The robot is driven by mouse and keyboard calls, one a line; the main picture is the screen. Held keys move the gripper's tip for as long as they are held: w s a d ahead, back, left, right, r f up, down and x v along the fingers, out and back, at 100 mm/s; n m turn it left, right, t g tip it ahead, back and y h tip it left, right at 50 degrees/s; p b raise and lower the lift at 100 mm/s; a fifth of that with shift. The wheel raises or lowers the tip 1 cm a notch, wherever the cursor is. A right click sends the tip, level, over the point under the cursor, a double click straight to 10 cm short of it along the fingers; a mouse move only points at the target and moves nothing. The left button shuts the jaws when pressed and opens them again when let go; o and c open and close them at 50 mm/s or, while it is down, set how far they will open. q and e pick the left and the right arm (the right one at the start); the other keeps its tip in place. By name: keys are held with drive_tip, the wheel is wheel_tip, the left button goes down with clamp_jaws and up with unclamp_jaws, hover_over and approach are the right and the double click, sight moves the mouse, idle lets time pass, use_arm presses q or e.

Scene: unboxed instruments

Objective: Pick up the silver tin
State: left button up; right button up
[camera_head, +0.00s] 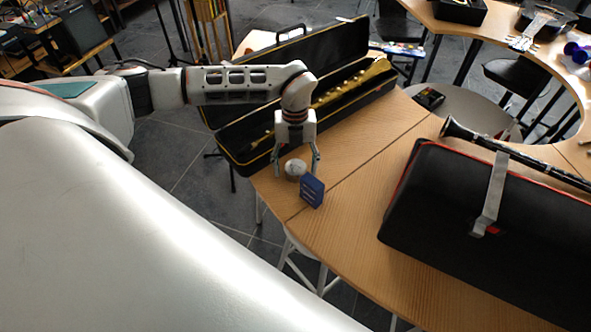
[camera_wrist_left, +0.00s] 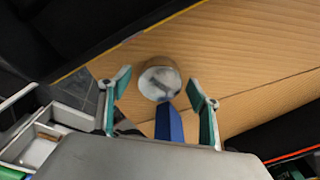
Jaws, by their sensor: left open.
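The silver tin (camera_head: 295,168) is a small round tin on the wooden table, near its left corner. My left gripper (camera_head: 297,172) is above it, pointing down, with its fingers apart on either side of the tin. In the left wrist view the tin (camera_wrist_left: 159,80) shows its round lid just ahead of and between the open fingertips of my left gripper (camera_wrist_left: 160,86). I cannot tell whether a finger touches it. My right gripper is not in view.
A small blue box (camera_head: 312,191) stands right beside the tin; it also shows in the left wrist view (camera_wrist_left: 169,122). An open black case (camera_head: 340,50) with a brass instrument lies behind. A black case (camera_head: 470,240) with a clarinet (camera_head: 520,153) lies at right. The table between is clear.

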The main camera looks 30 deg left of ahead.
use_arm(q)
drive_tip(key=shift+f, duration=0.1)
drive_tip(key=c, duration=1.2)
